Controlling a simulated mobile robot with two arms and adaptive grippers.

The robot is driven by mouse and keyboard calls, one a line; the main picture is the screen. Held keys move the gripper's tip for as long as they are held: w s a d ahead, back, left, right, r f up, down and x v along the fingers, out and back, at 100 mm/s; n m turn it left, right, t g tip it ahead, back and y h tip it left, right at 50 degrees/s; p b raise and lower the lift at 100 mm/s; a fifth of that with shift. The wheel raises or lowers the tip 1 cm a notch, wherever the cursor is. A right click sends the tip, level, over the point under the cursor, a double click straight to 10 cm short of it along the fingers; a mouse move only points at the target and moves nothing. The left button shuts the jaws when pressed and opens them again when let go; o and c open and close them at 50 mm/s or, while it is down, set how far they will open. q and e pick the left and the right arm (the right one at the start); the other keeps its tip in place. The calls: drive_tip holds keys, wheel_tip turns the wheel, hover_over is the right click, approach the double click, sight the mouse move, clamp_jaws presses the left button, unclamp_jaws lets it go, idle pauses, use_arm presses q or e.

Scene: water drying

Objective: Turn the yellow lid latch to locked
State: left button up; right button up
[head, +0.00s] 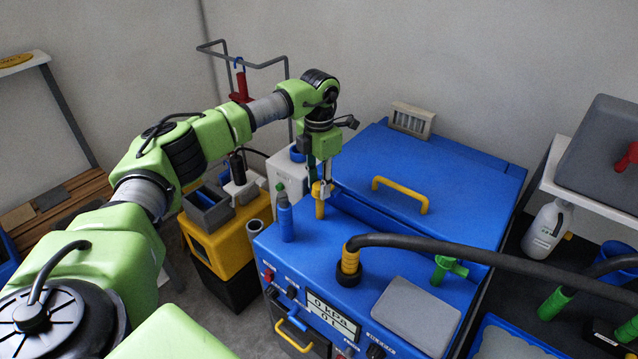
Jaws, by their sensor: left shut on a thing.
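The yellow lid latch (320,207) stands on the top of the blue machine (300,250), near the left end of the blue lid (450,170). The lid lies down flat and carries a yellow handle (402,192). My left gripper (322,186) points down from above and is shut on the upper part of the latch. The fingers hide part of the latch, so its exact turn cannot be told. My right gripper does not show.
A black hose (470,252) arches across the machine's front from a yellow fitting (350,260). A green valve (447,268) stands to the right. A yellow cart (225,238) is left of the machine.

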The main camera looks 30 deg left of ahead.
use_arm(q)
drive_tip(key=o, duration=1.1)
drive_tip(key=shift+r, duration=0.15)
wheel_tip(320, 180, up, 12)
